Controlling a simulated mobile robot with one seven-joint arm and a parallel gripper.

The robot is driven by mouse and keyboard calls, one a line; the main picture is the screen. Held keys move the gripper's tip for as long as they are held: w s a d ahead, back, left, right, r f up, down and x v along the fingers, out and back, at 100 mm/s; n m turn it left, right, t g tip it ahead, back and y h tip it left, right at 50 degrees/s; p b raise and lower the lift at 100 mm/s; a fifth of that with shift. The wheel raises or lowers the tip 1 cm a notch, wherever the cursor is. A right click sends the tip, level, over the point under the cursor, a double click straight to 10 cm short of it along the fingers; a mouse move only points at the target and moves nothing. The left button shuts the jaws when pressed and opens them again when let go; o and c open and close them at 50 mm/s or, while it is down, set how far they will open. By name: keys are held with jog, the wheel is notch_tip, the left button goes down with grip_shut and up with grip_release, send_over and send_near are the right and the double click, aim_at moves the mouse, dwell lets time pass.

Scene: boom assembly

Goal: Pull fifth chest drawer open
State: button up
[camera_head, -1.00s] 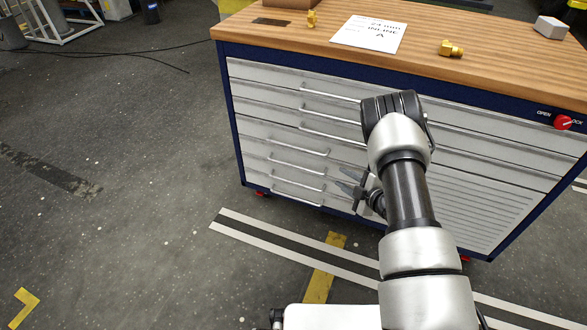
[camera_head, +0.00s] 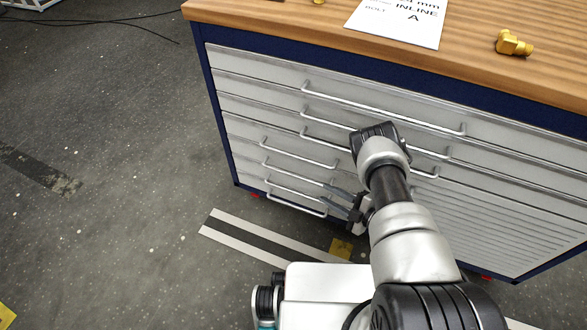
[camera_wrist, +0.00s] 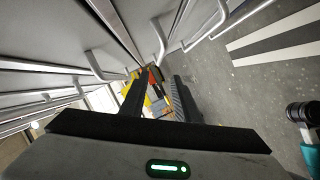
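The chest (camera_head: 204,80) has several light grey drawers in a dark blue frame, all looking shut. The fifth drawer, counting handles from the top, has a silver bar handle (camera_head: 290,173) at the lower left of the front. My gripper (camera_head: 337,197) is beside the right end of the lower handles, partly hidden by my own arm. In the wrist view my gripper (camera_wrist: 160,76) has its two dark fingers apart with nothing held between them. Bar handles, one of them this handle (camera_wrist: 158,42), stand near the fingertips there; I cannot tell which drawer each belongs to.
The wooden top (camera_head: 290,30) carries a white label card (camera_head: 397,22) and a brass fitting (camera_head: 513,43). A slatted panel (camera_head: 490,215) fills the chest's lower right.

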aim_at(293, 175)
jog(key=b+x, duration=0.4)
jog(key=x, duration=1.2)
jog(key=shift+w+a+f, duration=0.1)
jog(key=shift+w+a, duration=0.05)
jog(key=shift+a, duration=0.1)
grip_shut()
